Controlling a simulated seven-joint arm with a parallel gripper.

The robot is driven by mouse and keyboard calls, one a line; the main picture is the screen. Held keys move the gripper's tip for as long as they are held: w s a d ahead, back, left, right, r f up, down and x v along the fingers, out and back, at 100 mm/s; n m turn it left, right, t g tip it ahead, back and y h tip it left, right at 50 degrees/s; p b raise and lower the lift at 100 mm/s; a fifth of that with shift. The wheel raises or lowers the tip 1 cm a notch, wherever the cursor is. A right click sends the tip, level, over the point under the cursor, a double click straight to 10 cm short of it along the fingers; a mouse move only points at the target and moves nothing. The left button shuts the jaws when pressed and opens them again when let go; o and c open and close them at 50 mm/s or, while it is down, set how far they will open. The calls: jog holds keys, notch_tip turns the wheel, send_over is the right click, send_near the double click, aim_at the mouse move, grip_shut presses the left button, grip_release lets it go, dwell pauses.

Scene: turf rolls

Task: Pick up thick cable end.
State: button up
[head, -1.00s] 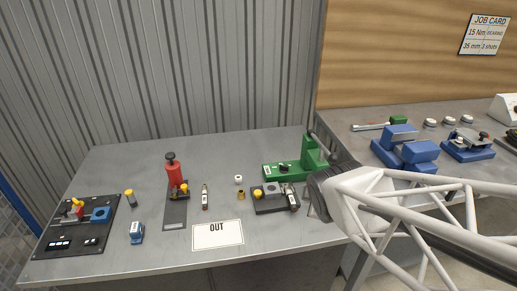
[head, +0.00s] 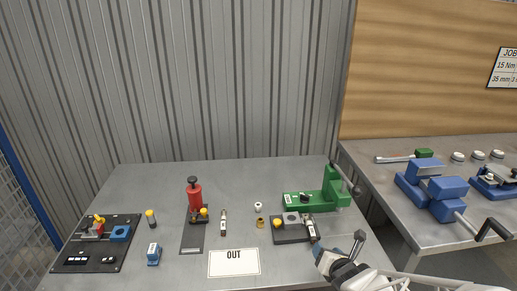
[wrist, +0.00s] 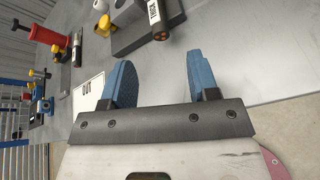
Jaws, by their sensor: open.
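The thick cable end (wrist: 156,20) is a short black piece with a white label reading THICK and copper cores at its near end. It lies at the right side of a dark grey block (wrist: 128,40), and it also shows in the head view (head: 313,230). My gripper (wrist: 160,65) is open and empty, with two blue fingers spread apart. In the wrist view the cable end lies beyond the fingertips, roughly in line with the gap between them. In the head view my gripper (head: 339,248) is to the right of and nearer than the cable end, apart from it.
A green press (head: 325,195) with a lever stands behind the cable end. A similar cable piece (head: 223,223) lies to the left, near a red-topped tool (head: 194,193). A white OUT card (head: 234,263) lies at the table's front. A second bench holds blue fixtures (head: 436,190).

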aim_at(310, 226)
jog(key=shift+a+f+n, duration=0.1)
jog(key=shift+f+n, duration=0.5)
jog(key=shift+n, duration=0.1)
jog(key=shift+x, duration=1.3)
jog(key=shift+w, duration=0.1)
jog(key=shift+x, duration=2.55)
jog(key=shift+r, duration=0.1)
grip_shut()
jog(key=shift+r, duration=0.15)
